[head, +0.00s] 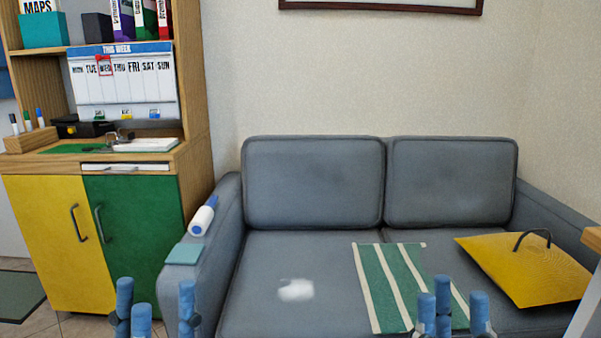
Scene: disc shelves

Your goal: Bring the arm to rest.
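My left gripper (158,305) shows at the bottom left, in front of the sofa's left arm and the cabinet. Its blue fingertips point up and stand apart, with nothing between them. My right gripper (456,310) shows at the bottom right, in front of the striped green cloth on the sofa. Its blue fingertips also stand apart, and no held thing shows. The lower parts of both grippers and both arms are cut off by the picture's bottom edge.
A yellow-green cabinet (135,240) stands left; a wooden edge (592,238) shows right.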

